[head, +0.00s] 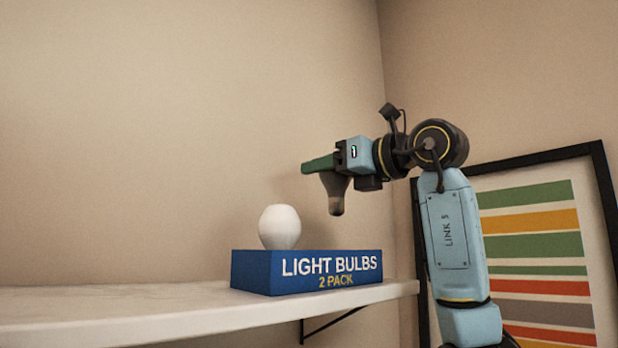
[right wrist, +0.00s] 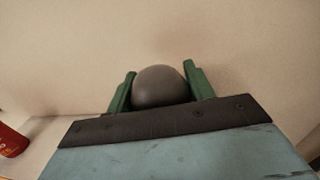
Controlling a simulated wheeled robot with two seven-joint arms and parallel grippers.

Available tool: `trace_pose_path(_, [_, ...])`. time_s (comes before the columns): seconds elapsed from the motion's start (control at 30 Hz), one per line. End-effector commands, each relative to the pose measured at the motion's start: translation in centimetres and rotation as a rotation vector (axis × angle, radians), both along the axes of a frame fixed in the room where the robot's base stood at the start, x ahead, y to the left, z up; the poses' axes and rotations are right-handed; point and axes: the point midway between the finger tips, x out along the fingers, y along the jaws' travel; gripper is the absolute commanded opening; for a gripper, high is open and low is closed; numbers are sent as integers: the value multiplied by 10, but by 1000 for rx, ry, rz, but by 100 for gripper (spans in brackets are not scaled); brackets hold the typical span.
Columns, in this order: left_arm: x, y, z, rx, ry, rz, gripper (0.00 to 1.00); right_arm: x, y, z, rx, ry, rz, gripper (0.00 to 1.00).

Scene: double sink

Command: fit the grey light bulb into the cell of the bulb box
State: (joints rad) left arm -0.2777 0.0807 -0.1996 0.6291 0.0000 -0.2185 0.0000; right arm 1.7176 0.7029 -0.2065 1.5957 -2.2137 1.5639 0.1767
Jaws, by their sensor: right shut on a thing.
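The grey light bulb (head: 334,187) hangs from my right gripper (head: 318,165), its narrow base end pointing down. The right gripper is shut on it. In the right wrist view the bulb's round grey top (right wrist: 160,86) sits between the two green fingers (right wrist: 160,88). The blue bulb box (head: 262,275), marked "LIGHT BULBS 2 PACK", stands on the shelf. The held bulb is above the box's right half, with a clear gap. The box's cells are hidden by its front wall. My left gripper is not in view.
A white bulb (head: 279,228) stands upright in the box's left part. The pale shelf (head: 120,308) is bare left of the box. A framed striped picture (head: 540,255) leans at the right behind my arm. A red object (right wrist: 11,141) shows at the right wrist view's left edge.

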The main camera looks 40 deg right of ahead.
Motion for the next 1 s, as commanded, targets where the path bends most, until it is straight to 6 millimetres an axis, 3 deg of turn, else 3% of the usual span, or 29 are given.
trace_pose_path(0.47, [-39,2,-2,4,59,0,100,-1,-1,0,1,1,-9,40])
trace_pose_path(0.8, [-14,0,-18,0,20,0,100,-2,-1,-22,0,3,-18,40])
trace_pose_path(1.0, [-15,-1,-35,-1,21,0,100,-3,-1,-42,1,2,-18,40])
